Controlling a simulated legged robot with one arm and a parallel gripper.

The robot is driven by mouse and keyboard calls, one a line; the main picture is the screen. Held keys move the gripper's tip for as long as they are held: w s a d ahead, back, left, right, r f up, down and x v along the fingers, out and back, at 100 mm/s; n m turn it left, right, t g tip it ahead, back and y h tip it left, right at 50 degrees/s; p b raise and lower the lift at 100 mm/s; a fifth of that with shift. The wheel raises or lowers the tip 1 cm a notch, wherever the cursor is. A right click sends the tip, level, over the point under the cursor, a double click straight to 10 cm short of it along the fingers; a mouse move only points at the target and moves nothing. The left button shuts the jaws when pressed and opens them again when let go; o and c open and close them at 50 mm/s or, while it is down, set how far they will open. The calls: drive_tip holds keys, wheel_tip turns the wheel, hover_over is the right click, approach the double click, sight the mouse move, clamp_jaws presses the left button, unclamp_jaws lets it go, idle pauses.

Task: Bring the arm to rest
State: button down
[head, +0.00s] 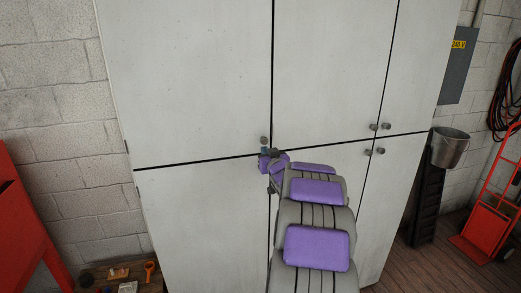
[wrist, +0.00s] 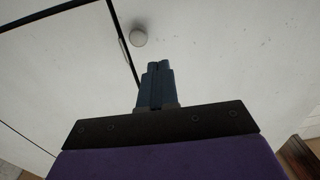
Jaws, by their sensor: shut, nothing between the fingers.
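My arm, grey with purple pads, reaches up from the bottom of the head view toward a tall white cabinet (head: 200,80). My gripper (head: 265,153) is at the arm's far end, just below a round cabinet knob (head: 263,140). In the wrist view the two dark blue fingers (wrist: 158,66) lie together with nothing between them. The knob (wrist: 138,37) shows beyond and slightly left of the fingertips there, apart from them in the picture. How far the fingertips are from the cabinet front is hard to tell. The cabinet doors look closed.
More cabinet knobs (head: 380,127) sit to the right. A metal bucket (head: 449,147) and a red hand truck (head: 483,232) stand at the right. A red cabinet (head: 25,225) is at the left. A low wooden surface (head: 98,274) with small parts is at the lower left.

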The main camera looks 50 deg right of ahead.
drive_tip(key=s+a+f+n+g+y+b, duration=0.1)
drive_tip(key=a+f+g+y+b, duration=0.3)
drive_tip(key=a, duration=0.7)
drive_tip(key=s+a+f+g+b, duration=0.1)
drive_tip(key=s+a+f, duration=0.1)
drive_tip(key=a+f, duration=0.65)
drive_tip(key=s+a+f+n+g+y+b, duration=0.1)
drive_tip(key=a+f+g+y+b, duration=0.15)
drive_tip(key=a, duration=1.05)
drive_tip(key=s+a+f+n+g+y+b, duration=0.1)
drive_tip(key=s+a+f+g+b, duration=0.1)
drive_tip(key=s+a, duration=0.6)
drive_tip(key=s+a+f+n+g+y+b, duration=0.1)
drive_tip(key=s+a+f+g, duration=0.3)
drive_tip(key=s+a, duration=0.4)
drive_tip(key=s+a+f+n+g+y+b, duration=0.1)
drive_tip(key=s+a+f+n+g+b, duration=0.1)
drive_tip(key=s+a, duration=0.6)
drive_tip(key=s+f+g, duration=0.1)
drive_tip(key=s+f, duration=0.1)
drive_tip(key=s, duration=0.3)
drive_tip(key=shift+s+n+b, duration=0.35)
drive_tip(key=shift+s+n, duration=0.05)
drive_tip(key=shift+d+y, duration=0.1)
drive_tip(key=shift+y, duration=0.15)
